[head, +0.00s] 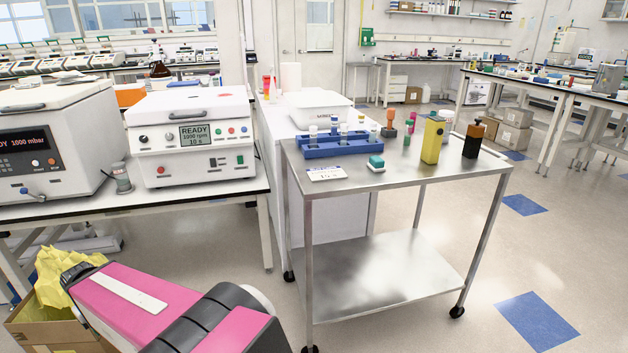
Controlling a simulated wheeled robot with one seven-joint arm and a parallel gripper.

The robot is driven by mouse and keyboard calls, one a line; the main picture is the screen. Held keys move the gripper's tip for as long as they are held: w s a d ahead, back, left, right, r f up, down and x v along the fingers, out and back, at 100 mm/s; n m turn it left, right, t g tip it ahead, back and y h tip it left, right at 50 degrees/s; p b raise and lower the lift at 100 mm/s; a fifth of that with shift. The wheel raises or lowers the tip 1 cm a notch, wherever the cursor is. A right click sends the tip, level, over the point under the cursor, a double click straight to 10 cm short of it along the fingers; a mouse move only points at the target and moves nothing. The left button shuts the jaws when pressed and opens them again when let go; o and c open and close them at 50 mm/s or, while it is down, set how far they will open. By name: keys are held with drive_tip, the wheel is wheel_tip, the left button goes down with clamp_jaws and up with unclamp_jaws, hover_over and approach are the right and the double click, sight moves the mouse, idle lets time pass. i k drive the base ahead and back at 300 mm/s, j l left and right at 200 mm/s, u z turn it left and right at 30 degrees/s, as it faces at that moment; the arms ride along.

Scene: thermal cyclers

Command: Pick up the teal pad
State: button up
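The teal pad (376,160) is a small teal block that appears to sit on a white base. It lies on the metal cart's top shelf (430,178), near the front edge, in the head view. A blue rack (335,148) holding several capped tubes stands behind it to the left. A white label card (326,174) lies to its left. My pink and dark arm shows at the bottom left, well short of the cart.
Left of the cart is a bench with white instruments (190,135). A box with yellow bags (62,280) is bottom left.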

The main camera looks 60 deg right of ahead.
sight(375, 164)
drive_tip(key=j+z, duration=0.15)
drive_tip(key=z, duration=2.85)
drive_tip(key=l+u, duration=0.2)
drive_tip(key=l, duration=0.7)
